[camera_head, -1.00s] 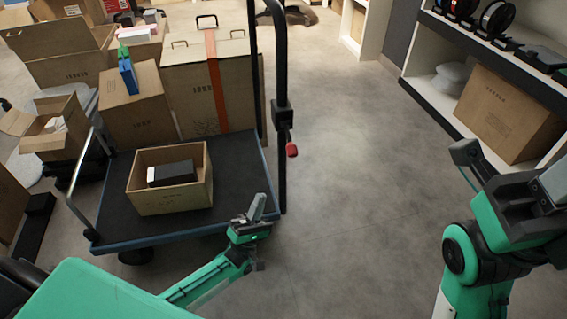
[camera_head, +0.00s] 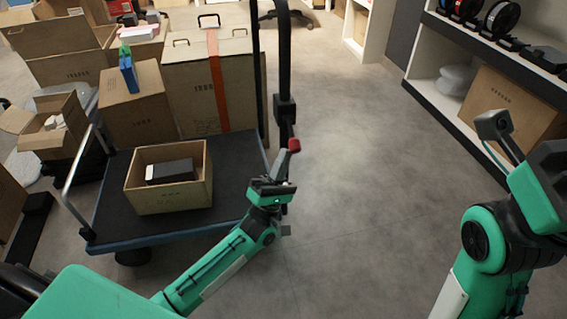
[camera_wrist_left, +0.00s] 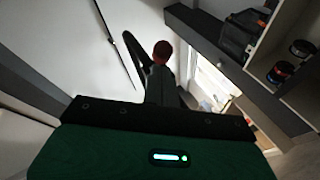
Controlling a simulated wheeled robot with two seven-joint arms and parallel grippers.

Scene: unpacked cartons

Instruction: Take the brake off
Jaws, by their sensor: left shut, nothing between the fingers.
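The brake is a lever with a red knob (camera_head: 294,145) on the black post (camera_head: 285,108) of the cart. My left gripper (camera_head: 282,162) is shut and empty. Its tip is right at the knob, just below it in the head view. In the left wrist view the red knob (camera_wrist_left: 162,51) shows just beyond the shut fingers (camera_wrist_left: 159,84). I cannot tell whether they touch it. My right gripper (camera_head: 492,125) is at the right, far from the brake. Its finger opening cannot be made out.
The cart's dark deck (camera_head: 110,205) carries an open carton (camera_head: 168,199) with a dark box (camera_head: 170,172), and larger cartons (camera_head: 210,85) behind. A shelf (camera_head: 445,95) stands at the right. The floor between cart and shelf (camera_head: 365,190) is clear.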

